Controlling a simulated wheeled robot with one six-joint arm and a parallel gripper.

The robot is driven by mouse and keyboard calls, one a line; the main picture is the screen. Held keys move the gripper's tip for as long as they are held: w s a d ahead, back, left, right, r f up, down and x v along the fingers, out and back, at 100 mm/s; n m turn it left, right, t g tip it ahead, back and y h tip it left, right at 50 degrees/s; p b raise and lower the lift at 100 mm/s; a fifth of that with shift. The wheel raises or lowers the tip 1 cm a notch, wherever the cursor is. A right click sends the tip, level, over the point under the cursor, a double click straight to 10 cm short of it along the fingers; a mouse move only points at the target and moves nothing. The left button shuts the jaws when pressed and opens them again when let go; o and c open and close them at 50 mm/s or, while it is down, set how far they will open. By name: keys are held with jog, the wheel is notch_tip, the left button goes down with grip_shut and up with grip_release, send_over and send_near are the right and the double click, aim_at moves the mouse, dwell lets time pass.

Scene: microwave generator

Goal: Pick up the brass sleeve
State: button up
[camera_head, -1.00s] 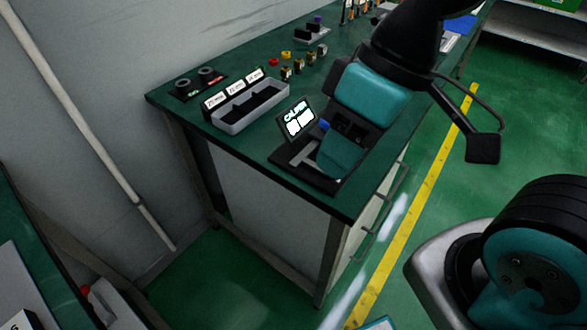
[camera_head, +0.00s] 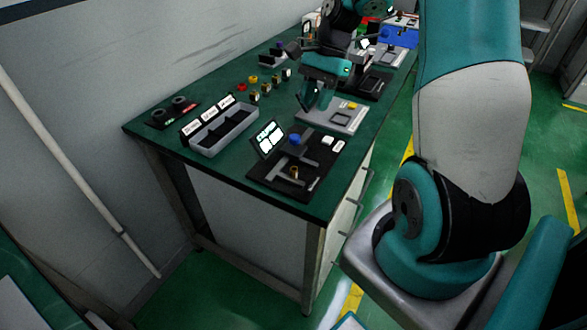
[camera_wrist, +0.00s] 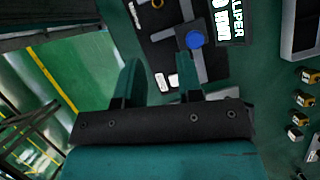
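The brass sleeve (camera_head: 294,172) is a small brass ring on the black caliper fixture (camera_head: 270,178) near the table's front corner. In the wrist view the sleeve (camera_wrist: 157,3) shows at the top edge, partly cut off, on the dark plate. My gripper (camera_head: 313,100) is over the table behind the fixture, apart from the sleeve. In the wrist view its two teal fingers (camera_wrist: 158,72) stand apart with nothing between them.
The fixture carries a lit caliper display (camera_head: 268,139) and a blue knob (camera_head: 294,139). A grey tray (camera_head: 238,140) with labels stands to its left. Several small blocks and red and yellow parts lie behind. A grey plate (camera_head: 345,119) lies near my gripper.

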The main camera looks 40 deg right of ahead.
send_over(295, 168)
jog(key=d, duration=0.3)
jog(key=f, duration=1.1)
jog(key=shift+w+a+p, duration=0.15)
jog(key=shift+w+p, duration=0.15)
jog(key=shift+p, duration=0.05)
jog(key=shift+a+p+x, duration=0.25)
jog(key=shift+p+x, duration=0.4)
jog(key=shift+x, duration=2)
jog(key=shift+s+r, duration=0.1)
grip_shut()
